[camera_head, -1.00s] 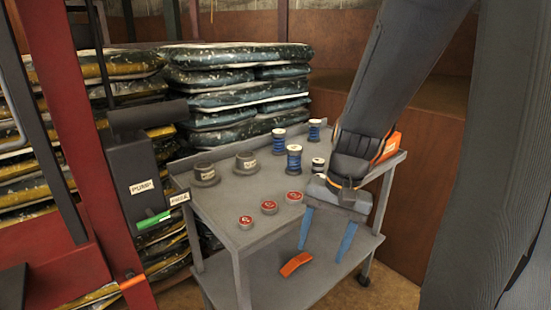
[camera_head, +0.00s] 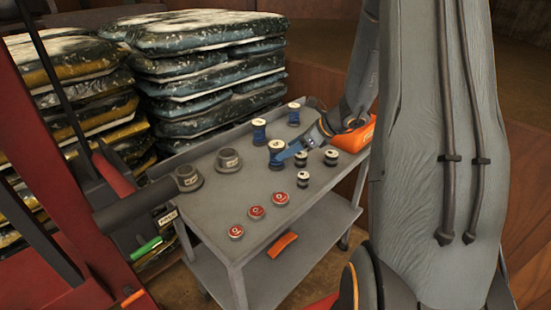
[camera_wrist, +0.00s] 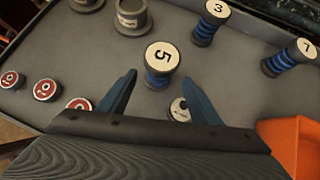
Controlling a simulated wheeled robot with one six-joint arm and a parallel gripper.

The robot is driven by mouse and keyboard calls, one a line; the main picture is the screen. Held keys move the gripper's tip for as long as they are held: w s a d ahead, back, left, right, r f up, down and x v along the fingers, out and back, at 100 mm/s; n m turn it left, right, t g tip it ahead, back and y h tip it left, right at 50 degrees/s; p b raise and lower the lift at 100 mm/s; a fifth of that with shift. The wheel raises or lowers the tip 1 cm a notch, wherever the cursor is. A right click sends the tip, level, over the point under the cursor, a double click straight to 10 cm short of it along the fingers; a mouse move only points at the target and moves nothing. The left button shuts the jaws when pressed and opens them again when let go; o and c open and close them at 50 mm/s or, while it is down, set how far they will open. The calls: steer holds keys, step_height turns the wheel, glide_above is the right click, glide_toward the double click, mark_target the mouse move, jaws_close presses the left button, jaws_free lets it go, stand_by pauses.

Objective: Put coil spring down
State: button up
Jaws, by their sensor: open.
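Blue coil springs with white numbered caps stand upright on the grey cart top (camera_head: 213,207). The spring marked 5 (camera_wrist: 160,62) stands just ahead of and between my gripper's (camera_wrist: 158,80) blue fingertips in the wrist view, and I see no finger closed on it. The springs marked 3 (camera_wrist: 209,24) and what looks like 1 or 7 (camera_wrist: 289,58) stand farther off to the right. In the head view my gripper (camera_head: 290,150) is low over the cart, beside the nearest spring (camera_head: 277,160); its fingers partly overlap there. My gripper is open and empty.
Small black pieces with white caps (camera_head: 331,157) stand right of the springs. Red-capped pieces (camera_head: 256,212) line the front edge, and grey cylinders (camera_head: 229,160) stand at left. An orange bin (camera_head: 352,138) is at the right edge. An orange piece (camera_head: 282,244) lies on the lower shelf.

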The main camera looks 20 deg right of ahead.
steer(key=x, duration=0.2)
steer(key=shift+w+a+f+p, duration=0.15)
steer(key=shift+a+p, duration=0.15)
steer(key=shift+a, duration=0.1)
steer(key=shift+p+x, duration=0.9)
steer(key=shift+x, duration=1.4)
steer(key=shift+d+f, duration=0.1)
steer(key=shift+d, duration=0.1)
jaws_close()
